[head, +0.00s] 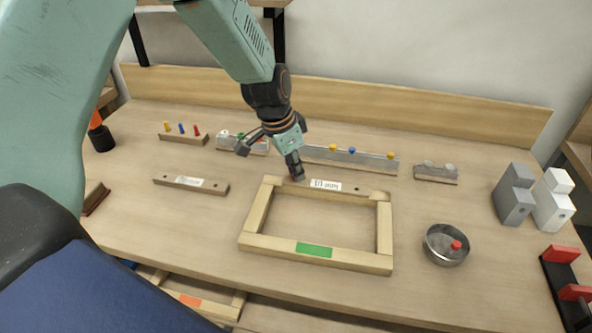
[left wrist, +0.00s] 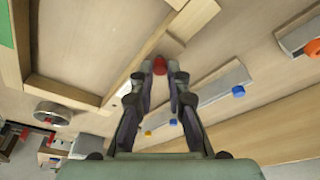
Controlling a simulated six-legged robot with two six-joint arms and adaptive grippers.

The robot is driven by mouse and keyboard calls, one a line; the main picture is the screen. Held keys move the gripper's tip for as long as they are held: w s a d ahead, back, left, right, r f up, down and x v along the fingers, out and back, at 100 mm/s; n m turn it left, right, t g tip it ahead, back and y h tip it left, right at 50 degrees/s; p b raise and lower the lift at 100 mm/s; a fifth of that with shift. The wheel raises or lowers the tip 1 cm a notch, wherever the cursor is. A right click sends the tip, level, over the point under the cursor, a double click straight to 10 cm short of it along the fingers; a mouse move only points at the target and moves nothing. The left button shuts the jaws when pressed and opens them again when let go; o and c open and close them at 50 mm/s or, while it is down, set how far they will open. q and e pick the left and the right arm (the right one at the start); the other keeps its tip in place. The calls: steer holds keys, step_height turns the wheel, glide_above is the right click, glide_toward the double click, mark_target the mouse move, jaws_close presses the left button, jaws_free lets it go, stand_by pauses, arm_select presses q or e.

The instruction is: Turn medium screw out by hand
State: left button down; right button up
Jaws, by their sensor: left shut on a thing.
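My left gripper (head: 290,172) reaches down to the upper bar of a wooden frame (head: 385,230). In the left wrist view its fingertips (left wrist: 163,72) are closed around a small red screw head (left wrist: 159,65) near the frame's bar. The screw head is hidden by the gripper in the head view, and how far it stands out cannot be told. A white label (head: 325,185) with small print is on the same bar. A small dark spot (head: 357,190) shows to the right of the label. My right gripper is not in view.
Behind the frame, a grey rail (head: 370,158) carries yellow and blue knobs. A bar with small coloured pegs (head: 183,138) and a labelled wooden bar (head: 190,184) lie left. A round metal tin (head: 446,245) and grey blocks (head: 513,195) stand right.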

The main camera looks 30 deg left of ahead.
arm_select(q)
steer(key=n+p, duration=0.3)
steer(key=p, duration=0.1)
steer(key=shift+r+y+p, duration=0.2)
steer(key=shift+y+p, duration=0.15)
steer(key=shift+y, duration=0.05)
steer(key=shift+f+n+p, duration=0.1)
steer(key=shift+n+p, duration=0.3)
steer(key=shift+p, duration=0.1)
steer(key=shift+f, duration=0.15)
steer(key=c, duration=1.5)
jaws_free()
steer(key=shift+c, duration=0.2)
